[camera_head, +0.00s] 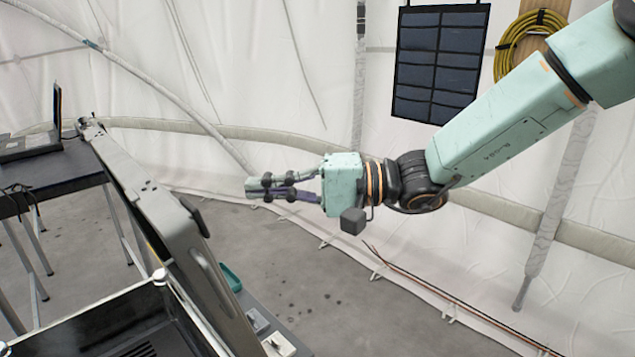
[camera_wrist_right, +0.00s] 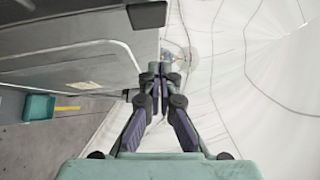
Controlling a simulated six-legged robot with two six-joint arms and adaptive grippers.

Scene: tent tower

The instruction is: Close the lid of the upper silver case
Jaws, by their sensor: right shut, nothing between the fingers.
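The upper silver case (camera_head: 110,318) is at the bottom left of the head view, with a dark interior. Its lid (camera_head: 165,215) stands raised, seen nearly edge-on, with a dark handle or latch on its outer side. The lid (camera_wrist_right: 60,55) also fills the upper left of the wrist view. My right gripper (camera_head: 250,187) is shut and empty, to the right of the lid on its outer side, with a visible gap in the head view. Its closed fingers (camera_wrist_right: 158,72) show in the wrist view, just right of the lid. My left gripper is out of view.
A dark table (camera_head: 50,182) with a laptop-like device (camera_head: 30,145) stands at the left. A teal bin (camera_head: 230,277) and small items lie low beyond the lid. A pocketed panel (camera_head: 440,62) and yellow cable coil (camera_head: 520,42) hang on the tent wall. Floor right of the lid is open.

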